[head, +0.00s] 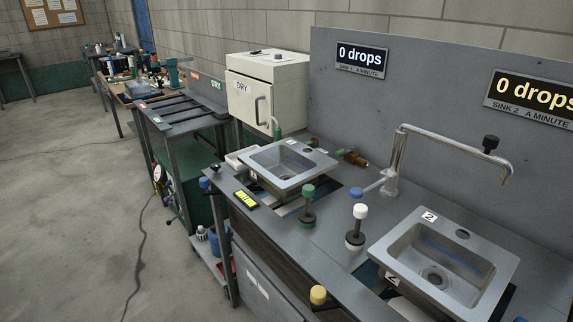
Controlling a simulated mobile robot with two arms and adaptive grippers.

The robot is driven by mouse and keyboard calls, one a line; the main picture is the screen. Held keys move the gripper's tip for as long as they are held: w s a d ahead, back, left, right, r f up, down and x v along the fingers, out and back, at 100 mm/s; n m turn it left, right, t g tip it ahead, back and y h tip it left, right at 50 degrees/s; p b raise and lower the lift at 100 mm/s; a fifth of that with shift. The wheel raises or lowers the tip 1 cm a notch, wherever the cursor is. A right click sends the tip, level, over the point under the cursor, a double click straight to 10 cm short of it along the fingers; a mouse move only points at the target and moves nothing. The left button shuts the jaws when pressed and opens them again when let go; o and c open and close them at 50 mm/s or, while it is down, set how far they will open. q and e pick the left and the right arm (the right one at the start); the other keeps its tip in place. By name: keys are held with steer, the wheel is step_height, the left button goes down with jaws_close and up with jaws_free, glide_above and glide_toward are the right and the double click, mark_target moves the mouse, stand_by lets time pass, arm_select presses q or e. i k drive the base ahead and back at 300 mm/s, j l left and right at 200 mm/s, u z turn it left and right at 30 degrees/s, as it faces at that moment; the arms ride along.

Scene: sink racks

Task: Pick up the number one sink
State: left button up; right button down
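The number one sink (287,164) is a grey metal basin with a small label on its rim. It sits tilted over a dark opening in the grey bench, left of the tap. A second sink (440,262), labelled 2, sits at the lower right of the bench. A sign reading "0 drops, sink 1 a minute" (361,60) hangs on the panel behind. Neither of my grippers shows in the head view.
A chrome tap (395,160) rises between the sinks. A white dry cabinet (268,92) stands behind. The floor (75,200) at left is open, with a cable across it.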

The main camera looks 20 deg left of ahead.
mark_target(282, 167)
steer(key=i+j, duration=0.2)
steer(key=j, duration=0.15)
steer(key=i+j+z, duration=0.1)
steer(key=j, duration=0.2)
steer(key=i+j, duration=0.25)
steer(key=i+j+z, duration=0.1)
steer(key=j, duration=0.35)
steer(key=i+j+z, duration=0.1)
steer(key=j, duration=0.25)
steer(key=i+j, duration=0.25)
steer(key=j, duration=0.15)
